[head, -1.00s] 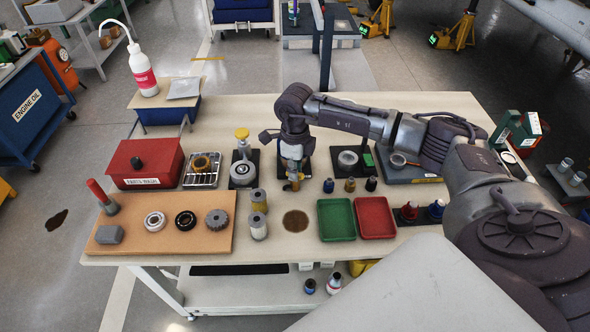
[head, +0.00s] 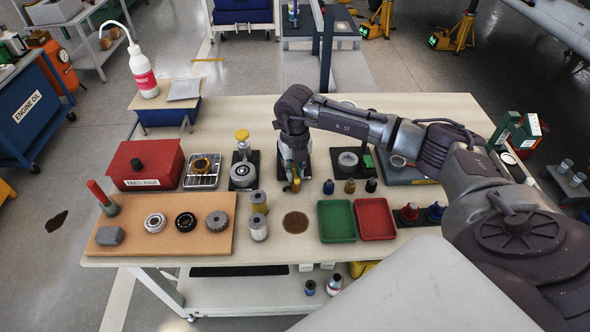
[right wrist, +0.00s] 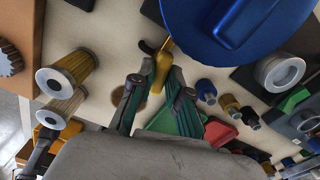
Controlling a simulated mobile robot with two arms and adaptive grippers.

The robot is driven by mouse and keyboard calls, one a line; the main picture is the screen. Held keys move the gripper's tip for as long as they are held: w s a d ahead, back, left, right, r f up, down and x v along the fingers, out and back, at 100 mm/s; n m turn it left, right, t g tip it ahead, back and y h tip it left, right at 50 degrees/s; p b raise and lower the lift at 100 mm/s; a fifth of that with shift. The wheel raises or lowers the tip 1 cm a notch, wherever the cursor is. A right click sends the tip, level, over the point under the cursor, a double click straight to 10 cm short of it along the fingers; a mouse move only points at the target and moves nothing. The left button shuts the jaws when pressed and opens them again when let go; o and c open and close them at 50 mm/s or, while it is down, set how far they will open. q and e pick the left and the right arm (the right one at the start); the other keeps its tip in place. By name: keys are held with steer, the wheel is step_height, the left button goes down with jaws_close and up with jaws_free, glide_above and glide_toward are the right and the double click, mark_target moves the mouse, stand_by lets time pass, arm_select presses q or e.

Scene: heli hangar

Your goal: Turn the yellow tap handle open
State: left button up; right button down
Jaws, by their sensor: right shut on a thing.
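The yellow tap handle (right wrist: 162,66) shows in the right wrist view between my right gripper's fingertips, beside a large blue round top (right wrist: 240,25). My right gripper (right wrist: 153,88) has its two fingers on either side of the handle and is shut on it. In the head view the right gripper (head: 294,177) points down at the tap near the table's middle. A bit of yellow handle (head: 296,185) shows below it. The hand hides most of the tap and what it is fixed to. A dark piece beside the handle also shows in the wrist view. My left gripper is not in view.
A dark round stain (head: 296,222) lies on the table in front of the tap. Green (head: 337,220) and red (head: 375,218) trays stand at the front right. Small bottles (head: 350,186) stand right of the hand. Two filters (head: 258,228) stand left of the stain.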

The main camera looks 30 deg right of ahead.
mark_target(295, 174)
steer(key=shift+r+m, duration=0.1)
steer(key=shift+m, duration=1.5)
steer(key=c, duration=1.4)
jaws_free()
step_height(295, 174, up, 12)
